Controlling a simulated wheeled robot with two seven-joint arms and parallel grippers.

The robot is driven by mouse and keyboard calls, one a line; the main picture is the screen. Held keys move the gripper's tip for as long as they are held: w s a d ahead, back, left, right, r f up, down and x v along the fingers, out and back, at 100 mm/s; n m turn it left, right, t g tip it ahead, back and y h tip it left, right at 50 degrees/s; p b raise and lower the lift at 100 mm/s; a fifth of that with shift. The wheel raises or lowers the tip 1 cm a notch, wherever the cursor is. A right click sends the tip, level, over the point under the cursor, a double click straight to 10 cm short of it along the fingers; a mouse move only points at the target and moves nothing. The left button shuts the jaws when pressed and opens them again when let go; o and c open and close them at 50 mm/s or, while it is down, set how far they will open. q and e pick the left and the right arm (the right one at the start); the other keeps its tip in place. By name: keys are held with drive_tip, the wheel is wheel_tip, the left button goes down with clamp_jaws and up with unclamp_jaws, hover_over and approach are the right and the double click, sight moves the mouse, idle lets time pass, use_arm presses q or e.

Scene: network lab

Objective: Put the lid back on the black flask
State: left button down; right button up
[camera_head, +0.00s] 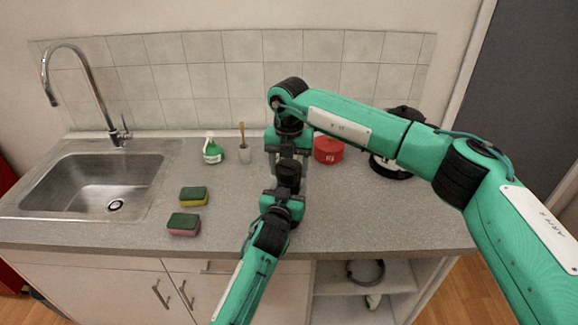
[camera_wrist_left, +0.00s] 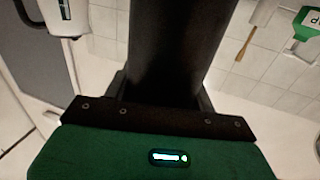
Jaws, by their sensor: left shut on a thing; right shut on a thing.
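The black flask (camera_head: 288,175) stands upright between my two grippers, over the middle of the counter. It also shows as a large dark cylinder in the left wrist view (camera_wrist_left: 172,50). My left gripper (camera_head: 286,194) is shut around the flask's lower part. My right gripper (camera_head: 288,151) is directly above the flask, pointing down, and shut. The lid is in or under its dark fingers and cannot be made out apart from them. I cannot tell whether the lid touches the flask.
A green-and-white spray bottle (camera_head: 212,150) and a cup with a brush (camera_head: 244,152) stand to the left. Two sponges (camera_head: 194,196) (camera_head: 184,224) lie near the sink (camera_head: 105,185). A red pot (camera_head: 328,150) and a black-and-white appliance (camera_head: 391,168) are behind my right arm. The counter's front right is clear.

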drive_tip(key=m, duration=0.2)
drive_tip(key=shift+w+m, duration=0.1)
drive_tip(key=shift+m, duration=0.3)
drive_tip(key=o, duration=1.1)
drive_tip(key=shift+r, duration=0.1)
drive_tip(key=shift+r, duration=2.2)
drive_tip(key=shift+c, duration=0.5)
